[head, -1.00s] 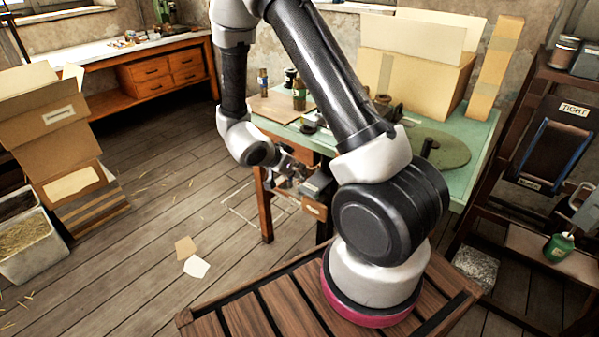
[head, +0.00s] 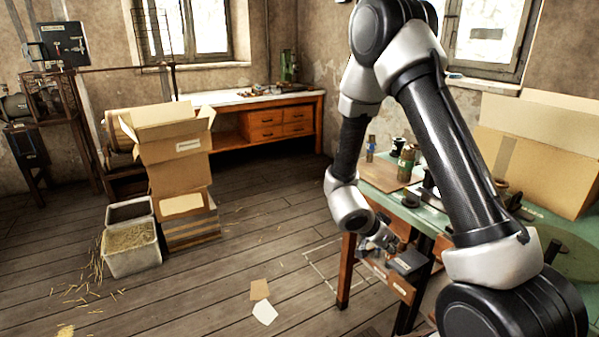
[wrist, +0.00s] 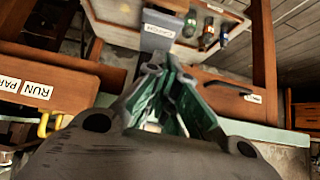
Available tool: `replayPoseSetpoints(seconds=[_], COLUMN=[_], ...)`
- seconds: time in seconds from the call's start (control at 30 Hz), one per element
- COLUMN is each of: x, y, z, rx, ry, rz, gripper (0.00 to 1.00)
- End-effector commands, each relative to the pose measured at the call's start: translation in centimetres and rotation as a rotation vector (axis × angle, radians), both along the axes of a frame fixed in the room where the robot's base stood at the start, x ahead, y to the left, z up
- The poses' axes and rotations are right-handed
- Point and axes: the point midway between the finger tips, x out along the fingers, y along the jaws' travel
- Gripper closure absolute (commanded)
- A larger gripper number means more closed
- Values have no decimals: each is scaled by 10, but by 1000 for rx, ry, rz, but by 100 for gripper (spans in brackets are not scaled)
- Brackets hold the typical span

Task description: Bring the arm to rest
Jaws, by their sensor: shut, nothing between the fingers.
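My arm fills the right of the head view. It bends at a high elbow and hangs down to my gripper (head: 390,246), which is small in that view and near the front of the green-topped table (head: 432,213). In the wrist view my gripper (wrist: 167,72) has its fingers together, with nothing between them. A grey box with a label (wrist: 160,32) lies just beyond the fingertips in the wrist view. A grey block (head: 408,262) also shows beside the gripper in the head view. I cannot tell whether the gripper touches it.
A large open carton (head: 535,150), bottles and a board (head: 385,176) stand on the table. Stacked cartons (head: 180,165) and a straw bin (head: 133,250) stand left. A workbench (head: 270,118) is at the back. The floor between is open, with paper sheets (head: 264,313).

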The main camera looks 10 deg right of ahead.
Motion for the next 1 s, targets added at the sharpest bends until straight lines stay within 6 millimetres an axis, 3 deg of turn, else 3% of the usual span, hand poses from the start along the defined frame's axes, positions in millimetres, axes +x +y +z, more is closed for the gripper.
replayPoseSetpoints(seconds=[0.17,0.23,0.3,0.43,0.57,0.67,0.77,1.0], x=[13,14,15,6,-23,-55,-91,-165], y=[33,55,80,122,144,141,123,55], z=[-26,-39,-39,-9,44,89,132,218], rx=[186,297,412,608,734,767,744,540], ry=[1,33,63,132,235,332,433,589], rz=[108,209,328,561,791,946,1069,1212], gripper=[100,100,100,100,100,100,100,100])
